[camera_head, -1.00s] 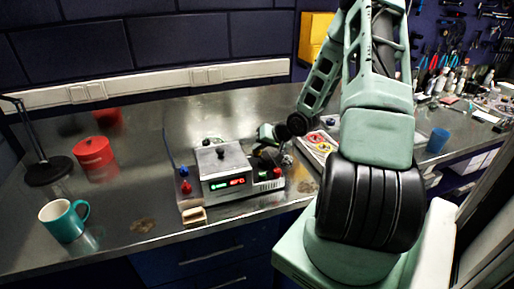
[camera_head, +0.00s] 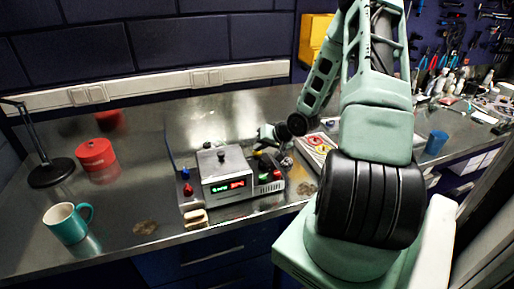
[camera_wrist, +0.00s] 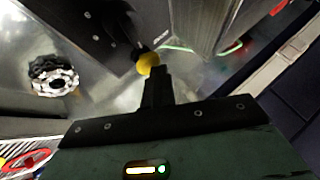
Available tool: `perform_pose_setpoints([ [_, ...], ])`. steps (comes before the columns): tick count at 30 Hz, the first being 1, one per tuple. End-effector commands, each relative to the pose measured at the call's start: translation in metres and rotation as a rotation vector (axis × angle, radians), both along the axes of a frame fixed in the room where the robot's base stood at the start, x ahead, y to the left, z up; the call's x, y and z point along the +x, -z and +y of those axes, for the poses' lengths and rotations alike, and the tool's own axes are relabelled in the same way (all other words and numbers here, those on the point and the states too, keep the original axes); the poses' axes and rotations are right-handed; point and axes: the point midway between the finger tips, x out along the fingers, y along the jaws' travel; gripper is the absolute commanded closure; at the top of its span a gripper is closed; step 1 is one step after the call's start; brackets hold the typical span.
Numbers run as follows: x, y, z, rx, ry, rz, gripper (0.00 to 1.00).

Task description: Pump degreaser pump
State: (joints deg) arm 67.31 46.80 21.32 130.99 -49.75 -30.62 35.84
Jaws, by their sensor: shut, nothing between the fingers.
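A small round yellow knob (camera_wrist: 148,62) on a dark part shows at my fingertips in the wrist view. I cannot tell for sure whether this is the degreaser pump or whether the fingers touch it. In the head view, a bit of yellow (camera_head: 258,153) shows behind the right part of the grey machine, beside my gripper (camera_head: 268,148). My gripper (camera_wrist: 158,72) is shut with nothing between its fingers, pointing at the yellow knob. In the head view its tips are small and partly lost against dark parts.
The grey machine (camera_head: 224,166) with lit displays stands near the bench's front edge. A teal mug (camera_head: 66,223), a red canister (camera_head: 95,154) and a black lamp base (camera_head: 51,172) stand left. A blue cup (camera_head: 436,142) stands right. A black-and-white ring (camera_wrist: 53,78) lies near my gripper.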

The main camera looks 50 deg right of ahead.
Motion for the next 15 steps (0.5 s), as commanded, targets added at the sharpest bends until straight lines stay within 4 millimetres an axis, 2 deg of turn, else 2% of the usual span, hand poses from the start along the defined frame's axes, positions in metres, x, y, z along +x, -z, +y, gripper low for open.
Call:
perform_pose_setpoints([
  [1, -0.001, -0.009, 0.000, 0.002, 0.001, 0.004, 1.00],
  [15, 0.001, -0.051, -0.001, -0.003, 0.000, -0.004, 1.00],
])
